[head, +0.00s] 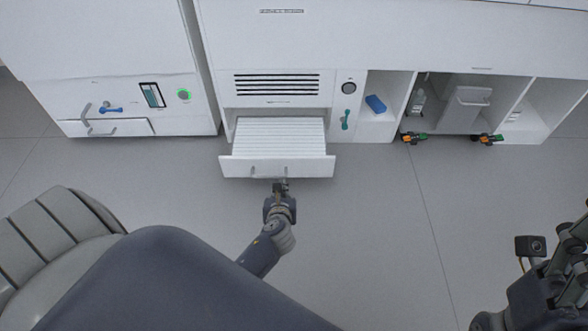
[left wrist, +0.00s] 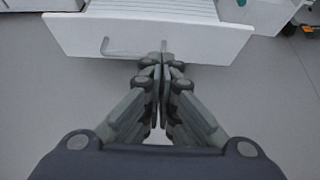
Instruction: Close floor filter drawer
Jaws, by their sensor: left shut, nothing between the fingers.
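The floor filter drawer (head: 308,169) stands pulled out at the bottom of the white cabinet, with white pleated filter slats (head: 279,134) inside it. Its front and bar handle (left wrist: 122,48) also show in the left wrist view (left wrist: 215,45). My left gripper (head: 280,183) is shut and empty, with its fingertips at the drawer front by the right end of the handle. The wrist view shows the fingertips (left wrist: 162,60) pressed together there; I cannot tell whether they touch. My right arm (head: 540,290) is at the lower right, far from the drawer; its fingertips are not clearly visible.
A dark vent grille (head: 277,85) is above the drawer. To the right are a green handle (head: 345,119), a blue sponge-like block (head: 375,104) and a wheeled bin (head: 462,108) in open bays. Another white cabinet (head: 110,60) stands left. The floor before the drawer is clear.

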